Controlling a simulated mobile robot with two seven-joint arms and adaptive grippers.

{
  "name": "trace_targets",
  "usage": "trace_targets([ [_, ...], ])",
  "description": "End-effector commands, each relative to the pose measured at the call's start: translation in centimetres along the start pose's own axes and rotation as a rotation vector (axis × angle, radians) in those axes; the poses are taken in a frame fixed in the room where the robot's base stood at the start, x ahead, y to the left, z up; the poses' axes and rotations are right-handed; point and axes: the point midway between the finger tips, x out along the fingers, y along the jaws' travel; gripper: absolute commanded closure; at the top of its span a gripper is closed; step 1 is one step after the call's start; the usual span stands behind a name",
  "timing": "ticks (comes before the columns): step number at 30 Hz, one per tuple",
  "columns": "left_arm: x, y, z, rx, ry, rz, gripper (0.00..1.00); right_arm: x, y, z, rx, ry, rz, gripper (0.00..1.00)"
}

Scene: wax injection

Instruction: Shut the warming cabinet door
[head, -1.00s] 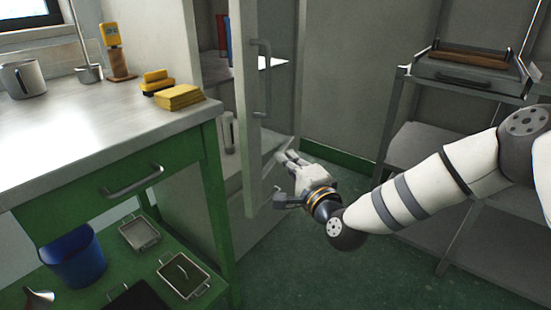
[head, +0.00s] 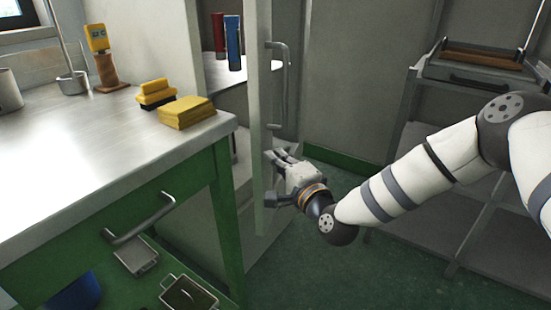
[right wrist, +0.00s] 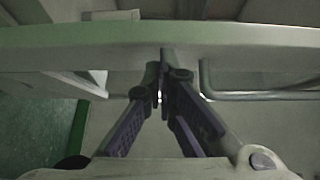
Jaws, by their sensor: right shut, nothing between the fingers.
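The warming cabinet door (head: 259,110) stands open, seen nearly edge-on in the head view. Its bar handle (head: 282,90) is on the right-hand face. My right gripper (head: 271,160) is shut and empty, below the handle and at that same face. In the right wrist view, the door (right wrist: 90,45) crosses the picture as a pale band. My right fingertips (right wrist: 163,70) are at the door, with the handle (right wrist: 260,95) to their right. I cannot tell whether they touch it. My left gripper is not in view.
Red and blue cylinders (head: 233,45) stand on a shelf inside the cabinet. A green workbench (head: 110,150) with yellow blocks (head: 186,112) is at the left. A grey metal rack (head: 470,100) stands at the right. Green floor (head: 350,270) is open between them.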

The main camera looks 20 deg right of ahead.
Motion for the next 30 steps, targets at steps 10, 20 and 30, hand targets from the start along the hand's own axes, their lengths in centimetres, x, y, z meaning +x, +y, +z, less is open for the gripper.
trace_targets([
  [10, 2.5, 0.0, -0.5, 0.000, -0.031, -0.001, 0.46, 4.9, 0.6, 5.2, -0.002, -0.002, 0.001, 1.00],
  [20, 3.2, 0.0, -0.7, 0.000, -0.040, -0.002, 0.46, 7.0, 0.0, 7.2, 0.001, -0.001, 0.000, 1.00],
  [30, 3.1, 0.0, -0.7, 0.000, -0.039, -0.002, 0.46, 7.0, 0.0, 7.2, 0.001, -0.001, 0.000, 1.00],
])
